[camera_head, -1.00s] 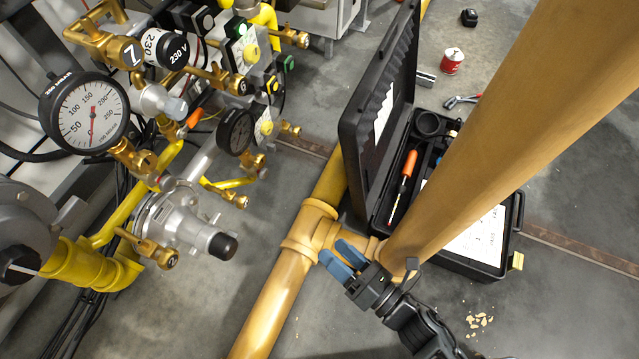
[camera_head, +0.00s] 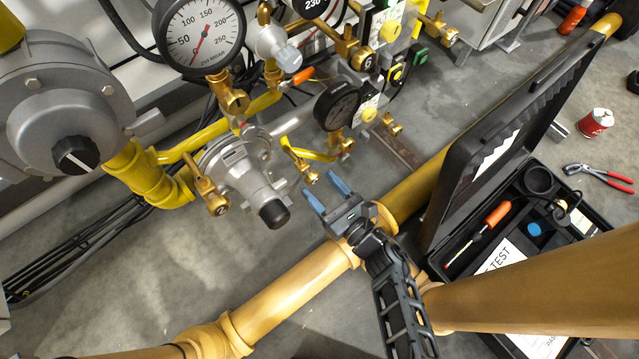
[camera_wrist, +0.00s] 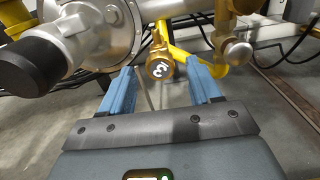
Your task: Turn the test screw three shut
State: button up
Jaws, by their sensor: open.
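Test screw three is the small brass fitting (camera_head: 311,177) on the right side of the grey regulator (camera_head: 243,170), below a yellow pipe. In the wrist view the brass screw (camera_wrist: 158,69) faces me with a white mark that looks like a 3. My gripper (camera_head: 321,184) is open and empty, its blue fingers pointing up at the screw in the head view. In the wrist view the screw shows between the fingertips of my gripper (camera_wrist: 160,66), seemingly beyond them. I cannot tell whether they touch it. The screw's slot or turn position is not readable.
The regulator's black cap (camera_head: 274,213) is left of my fingers. Another brass screw (camera_head: 217,203), marked 2, sits further left. Pressure gauges (camera_head: 200,35) (camera_head: 337,106) stand above. A thick yellow floor pipe (camera_head: 290,284) runs under my arm. An open black case (camera_head: 505,140) stands right.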

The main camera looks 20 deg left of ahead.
jog(key=shift+x, duration=0.75)
jog(key=shift+c, duration=0.4)
jog(key=c, duration=1)
jog(key=shift+o, duration=0.2)
